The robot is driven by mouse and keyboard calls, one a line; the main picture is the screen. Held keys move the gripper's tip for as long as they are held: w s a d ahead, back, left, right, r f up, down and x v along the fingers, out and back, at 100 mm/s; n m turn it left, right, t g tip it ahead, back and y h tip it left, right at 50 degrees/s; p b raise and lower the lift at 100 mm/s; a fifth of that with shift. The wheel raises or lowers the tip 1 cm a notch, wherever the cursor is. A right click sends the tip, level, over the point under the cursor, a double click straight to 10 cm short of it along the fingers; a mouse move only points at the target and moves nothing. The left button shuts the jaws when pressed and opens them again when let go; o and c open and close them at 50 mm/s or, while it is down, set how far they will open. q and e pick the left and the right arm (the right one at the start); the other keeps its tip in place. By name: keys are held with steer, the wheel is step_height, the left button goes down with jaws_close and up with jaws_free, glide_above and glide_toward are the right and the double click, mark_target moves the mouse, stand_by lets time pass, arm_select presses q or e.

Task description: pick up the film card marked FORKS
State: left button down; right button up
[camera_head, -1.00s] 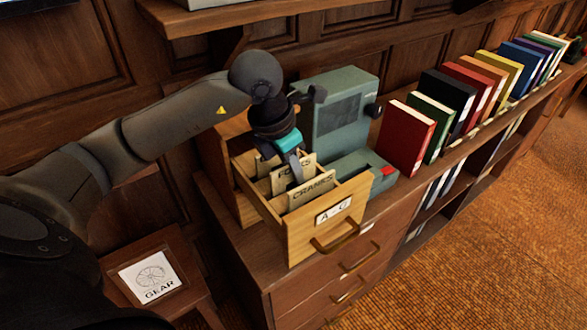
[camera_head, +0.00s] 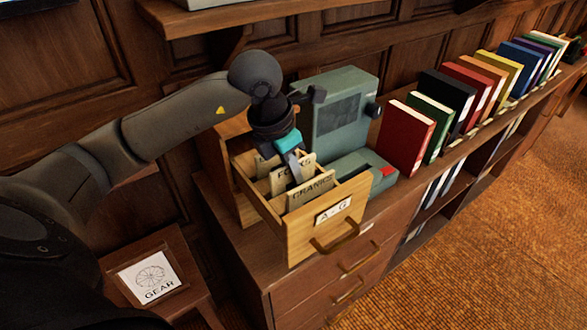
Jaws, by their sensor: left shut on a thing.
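The tan film card marked FORKS (camera_head: 305,164) stands upright in the open wooden drawer (camera_head: 296,242) labelled A - G, behind the card marked CRANKS (camera_head: 312,191). My left gripper (camera_head: 296,178) points down into the drawer. Its fingers are shut on the FORKS card, partly covering its lettering. The lower part of the card and the fingertips are hidden behind the CRANKS card. My right gripper is not in view.
A grey-green film reader (camera_head: 336,115) stands close behind the drawer. A row of books begins with a red one (camera_head: 405,138) on the cabinet top. A framed GEAR picture (camera_head: 152,277) lies on a small table at lower left.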

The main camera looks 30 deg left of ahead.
arm_select(q)
steer(key=shift+r, duration=0.35)
step_height(320, 180, up, 12)
steer(key=p, duration=0.8)
stand_by(0.4)
